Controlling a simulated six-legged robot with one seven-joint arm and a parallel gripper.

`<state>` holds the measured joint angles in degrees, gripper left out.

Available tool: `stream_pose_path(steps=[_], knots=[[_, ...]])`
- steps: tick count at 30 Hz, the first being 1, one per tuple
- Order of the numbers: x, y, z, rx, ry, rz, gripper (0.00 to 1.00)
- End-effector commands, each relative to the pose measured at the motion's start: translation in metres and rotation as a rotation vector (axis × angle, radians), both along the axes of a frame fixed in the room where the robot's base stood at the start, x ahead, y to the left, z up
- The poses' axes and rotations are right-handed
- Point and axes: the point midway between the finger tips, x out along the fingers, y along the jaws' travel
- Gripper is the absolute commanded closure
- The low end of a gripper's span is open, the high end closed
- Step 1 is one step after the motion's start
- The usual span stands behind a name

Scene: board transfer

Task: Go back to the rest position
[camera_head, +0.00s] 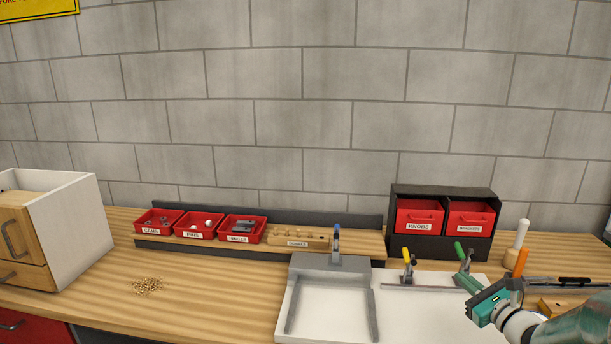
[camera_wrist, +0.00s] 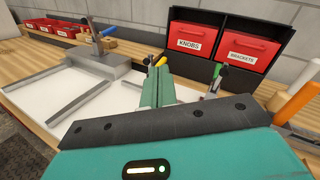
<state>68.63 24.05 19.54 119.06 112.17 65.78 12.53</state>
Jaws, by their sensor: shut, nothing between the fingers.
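My gripper (camera_head: 462,282) is at the lower right of the head view, above the right part of the white board fixture (camera_head: 338,311). In the wrist view its two green fingers (camera_wrist: 158,84) are together with nothing between them. The fingers point toward the back of the bench. A clamp with a yellow handle (camera_head: 407,258) stands just beyond and left of the fingers. A clamp with a green handle (camera_head: 462,254) stands close behind the gripper; in the wrist view (camera_wrist: 217,76) it is right of the fingers. I cannot tell the exact gap.
A black rack (camera_head: 441,190) with red knobs and brackets bins stands behind. Red trays (camera_head: 201,225) and a wooden dowel block (camera_head: 298,237) line the back. A cabinet (camera_head: 62,230) is at left. Bench space at left is mostly clear.

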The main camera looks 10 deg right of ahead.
Motion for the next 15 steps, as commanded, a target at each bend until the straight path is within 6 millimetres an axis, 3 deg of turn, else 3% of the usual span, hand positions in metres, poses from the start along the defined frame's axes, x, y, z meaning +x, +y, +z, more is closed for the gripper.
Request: stream_pose_path(steps=[3,7,12,15], knots=[[0.009,0.071,0.012,-0.160,0.064,0.181,1.00],[0.001,0.161,0.018,-0.404,0.143,0.431,1.00],[-0.038,0.257,0.019,-0.762,0.216,0.741,1.00],[-0.070,0.296,0.019,-0.982,0.237,0.903,1.00]])
